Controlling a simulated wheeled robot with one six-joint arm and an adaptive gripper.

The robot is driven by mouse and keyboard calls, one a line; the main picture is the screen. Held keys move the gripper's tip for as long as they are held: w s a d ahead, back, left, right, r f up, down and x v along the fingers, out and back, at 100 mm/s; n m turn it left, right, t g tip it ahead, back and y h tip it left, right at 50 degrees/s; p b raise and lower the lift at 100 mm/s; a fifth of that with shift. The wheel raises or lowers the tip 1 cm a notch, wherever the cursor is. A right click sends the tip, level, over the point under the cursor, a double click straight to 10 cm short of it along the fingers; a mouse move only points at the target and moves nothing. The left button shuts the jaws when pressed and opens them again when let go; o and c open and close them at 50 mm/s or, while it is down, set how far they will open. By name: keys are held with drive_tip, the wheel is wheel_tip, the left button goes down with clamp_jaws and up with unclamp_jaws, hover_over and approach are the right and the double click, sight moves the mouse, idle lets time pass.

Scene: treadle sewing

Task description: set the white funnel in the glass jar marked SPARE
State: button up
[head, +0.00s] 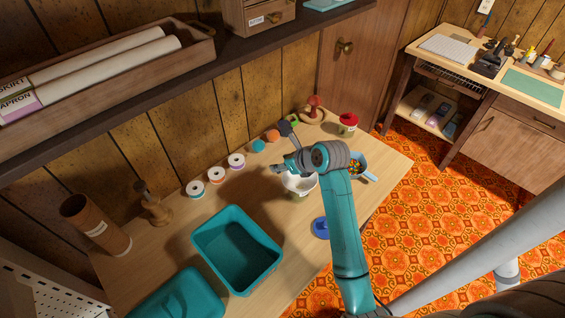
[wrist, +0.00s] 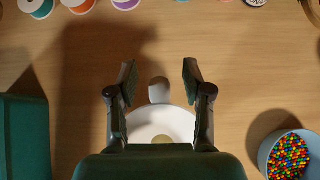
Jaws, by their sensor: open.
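The white funnel (head: 301,184) is on the table below my gripper, partly hidden by my arm. In the wrist view the funnel (wrist: 150,128) shows a round white rim and a pale tab between my fingers. Something like a glass jar (head: 299,195) shows just under the funnel's rim. The funnel appears to sit in its mouth, but I cannot tell how well it is seated, nor read any marking. My gripper (wrist: 160,80) is open, its two fingers apart on either side of the tab, without visible contact. It also shows in the head view (head: 282,165).
A blue scoop of colored beads (wrist: 288,155) lies to the right. A red-topped jar (head: 348,124) stands at the back right. A teal bin (head: 215,258) is at the left, thread spools (head: 216,175) are along the back, and a blue object (head: 321,228) is near the front edge.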

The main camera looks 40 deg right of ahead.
drive_tip(key=v, duration=1.2)
